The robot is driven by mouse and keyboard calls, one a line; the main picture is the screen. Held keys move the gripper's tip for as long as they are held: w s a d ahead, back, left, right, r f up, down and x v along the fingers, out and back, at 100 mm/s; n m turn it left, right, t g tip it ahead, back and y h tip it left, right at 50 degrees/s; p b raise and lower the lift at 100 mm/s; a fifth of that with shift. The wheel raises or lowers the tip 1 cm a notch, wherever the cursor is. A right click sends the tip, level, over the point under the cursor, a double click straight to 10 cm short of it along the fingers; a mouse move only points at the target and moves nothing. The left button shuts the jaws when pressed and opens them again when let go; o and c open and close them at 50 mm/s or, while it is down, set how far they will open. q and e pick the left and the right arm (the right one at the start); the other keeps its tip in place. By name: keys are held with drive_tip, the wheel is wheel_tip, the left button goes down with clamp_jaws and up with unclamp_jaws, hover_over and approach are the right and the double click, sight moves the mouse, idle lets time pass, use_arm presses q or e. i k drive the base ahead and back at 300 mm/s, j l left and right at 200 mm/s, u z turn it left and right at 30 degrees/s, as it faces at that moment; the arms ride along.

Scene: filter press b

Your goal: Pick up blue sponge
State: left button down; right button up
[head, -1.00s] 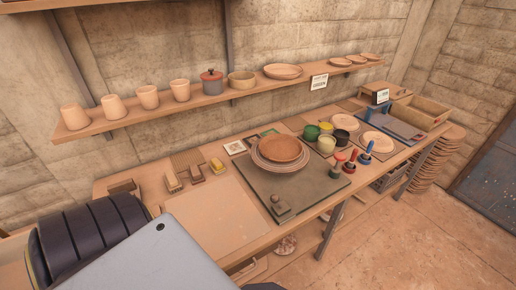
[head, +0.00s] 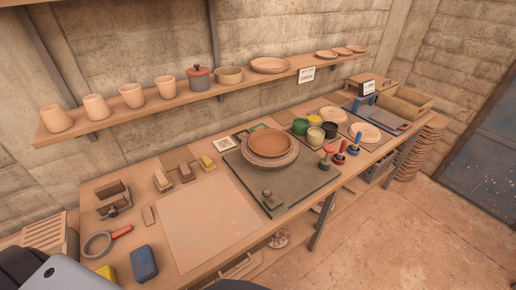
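The blue sponge (head: 143,262) lies on the near left part of the wooden workbench (head: 215,262), close to its front edge. Neither gripper shows in the head view, and nothing is seen touching the sponge.
A magnifier-like ring with a red handle (head: 107,241) lies behind the sponge. A pale flat board (head: 208,222) lies to its right. A dark slab (head: 240,172) bears stacked plates. A wall shelf (head: 110,117) holds several cups. A slatted wooden box (head: 45,233) stands far left.

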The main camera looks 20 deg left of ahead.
sight(143, 260)
drive_tip(key=u, duration=0.45)
drive_tip(key=k+j+u, duration=0.1)
drive_tip(key=u, duration=0.35)
drive_tip(key=j+u, duration=0.2)
drive_tip(key=u, duration=0.25)
drive_tip(key=k+j+u, duration=0.1)
drive_tip(key=u, duration=0.3)
